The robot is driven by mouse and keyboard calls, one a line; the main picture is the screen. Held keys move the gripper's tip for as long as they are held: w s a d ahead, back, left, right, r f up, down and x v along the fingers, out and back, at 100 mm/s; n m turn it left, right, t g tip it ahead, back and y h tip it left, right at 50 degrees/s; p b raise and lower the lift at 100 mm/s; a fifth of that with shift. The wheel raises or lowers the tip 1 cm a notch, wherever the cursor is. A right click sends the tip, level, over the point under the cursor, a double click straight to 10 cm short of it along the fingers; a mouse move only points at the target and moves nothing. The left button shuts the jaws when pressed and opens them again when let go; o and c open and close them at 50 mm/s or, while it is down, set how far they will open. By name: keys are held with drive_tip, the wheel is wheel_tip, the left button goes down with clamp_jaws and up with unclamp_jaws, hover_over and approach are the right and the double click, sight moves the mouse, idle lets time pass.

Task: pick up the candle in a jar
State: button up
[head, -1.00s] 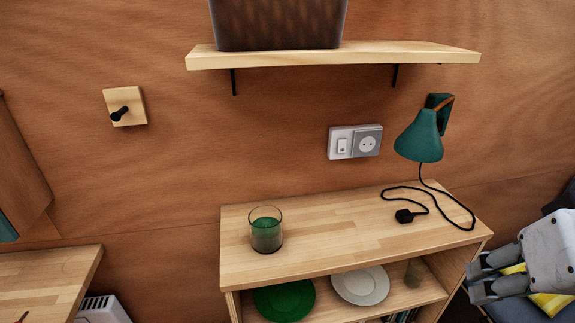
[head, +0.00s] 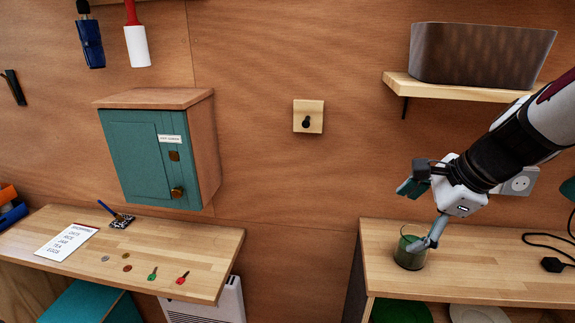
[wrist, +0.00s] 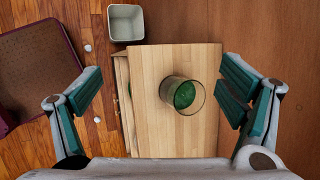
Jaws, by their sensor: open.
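The candle in a jar (head: 408,257) is a clear glass with green inside. It stands upright on the wooden cabinet top at the right of the head view, partly hidden by my gripper. My gripper (head: 424,240) is just above and in front of it in that view. In the wrist view the candle jar (wrist: 184,95) shows between the two wide-spread fingers of my gripper (wrist: 170,88), closer to the right finger. Neither finger seems to touch it, and the gripper is empty.
The cabinet top (head: 480,262) is bare around the jar, with a black plug (head: 553,264) farther right. A shelf (head: 450,88) with a dark basket (head: 480,54) is above. A desk (head: 190,245) with keys and coins is at left. A grey bin (wrist: 126,22) stands on the floor.

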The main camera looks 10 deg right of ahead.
drive_tip(key=w+d+f+m+t, duration=0.1)
drive_tip(key=d+f+m, duration=0.2)
drive_tip(key=d+m, duration=0.3)
drive_tip(key=w+d+f+m, duration=0.2)
drive_tip(key=d+f+m, duration=0.1)
drive_tip(key=d+m, duration=0.25)
drive_tip(key=shift+h, duration=0.3)
drive_tip(key=x, duration=0.5)
drive_tip(key=d+x, duration=0.1)
drive_tip(key=x, duration=0.1)
drive_tip(key=shift+w+a+f+b, duration=0.1)
drive_tip(key=shift+f+b, duration=0.2)
drive_tip(key=shift+f, duration=0.05)
drive_tip(key=shift+b+x, duration=0.3)
drive_tip(key=shift+x, duration=2.7)
drive_tip(key=shift+f, duration=0.1)
drive_tip(key=c, duration=1.6)
